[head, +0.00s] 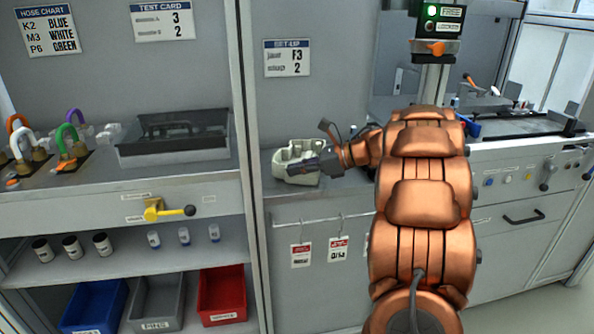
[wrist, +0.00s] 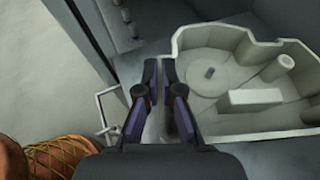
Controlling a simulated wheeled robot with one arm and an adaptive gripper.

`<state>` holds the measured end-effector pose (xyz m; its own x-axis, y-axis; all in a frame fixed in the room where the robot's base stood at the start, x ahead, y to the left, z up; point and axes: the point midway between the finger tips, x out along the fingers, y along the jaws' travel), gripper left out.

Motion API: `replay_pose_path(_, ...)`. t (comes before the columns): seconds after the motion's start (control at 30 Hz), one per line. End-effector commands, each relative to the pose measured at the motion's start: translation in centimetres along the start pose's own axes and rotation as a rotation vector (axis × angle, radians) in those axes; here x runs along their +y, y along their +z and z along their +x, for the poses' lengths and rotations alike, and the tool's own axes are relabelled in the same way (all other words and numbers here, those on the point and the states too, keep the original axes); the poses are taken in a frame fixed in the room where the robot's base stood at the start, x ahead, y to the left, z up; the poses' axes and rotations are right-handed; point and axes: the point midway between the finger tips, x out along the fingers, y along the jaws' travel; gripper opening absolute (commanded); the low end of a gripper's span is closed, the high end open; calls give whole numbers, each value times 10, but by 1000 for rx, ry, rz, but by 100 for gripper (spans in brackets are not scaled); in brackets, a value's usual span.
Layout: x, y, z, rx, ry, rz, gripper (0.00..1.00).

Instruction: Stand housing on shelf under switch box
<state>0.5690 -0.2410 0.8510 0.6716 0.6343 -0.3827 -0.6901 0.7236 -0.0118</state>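The housing (head: 297,160) is a pale cream, open-topped casting. It sits on the grey bench under the set-up card. In the wrist view the housing (wrist: 240,70) shows its hollow inside, with a round boss, a peg and a raised block. My gripper (head: 325,162) is at its right side. In the wrist view my gripper's dark fingers (wrist: 159,85) are close together at the housing's left wall. I cannot tell whether they clamp that wall. The switch box (head: 437,25), with a green lamp and an orange knob, stands at the upper right. My arm hides what is below it.
A dark tray (head: 173,135) and padlocks with coloured shackles (head: 70,140) are on the left bench. A yellow valve handle (head: 165,210) juts from its front. Blue, grey and red bins (head: 222,293) stand below. Tags hang under the housing. A machine bed (head: 520,125) is at right.

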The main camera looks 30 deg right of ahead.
Motion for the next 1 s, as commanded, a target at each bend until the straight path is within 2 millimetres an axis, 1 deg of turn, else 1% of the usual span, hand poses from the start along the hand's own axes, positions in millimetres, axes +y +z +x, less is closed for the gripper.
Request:
replay_pose_path(0.5, 0, -5, 2, 0, -1, -3, 0)
replay_pose_path(0.53, 0, -4, 2, 0, -1, -2, 8)
replay_pose_path(0.77, 0, -4, 2, 0, -1, -2, 31)
replay_pose_path(1.0, 0, -4, 2, 0, -1, -2, 31)
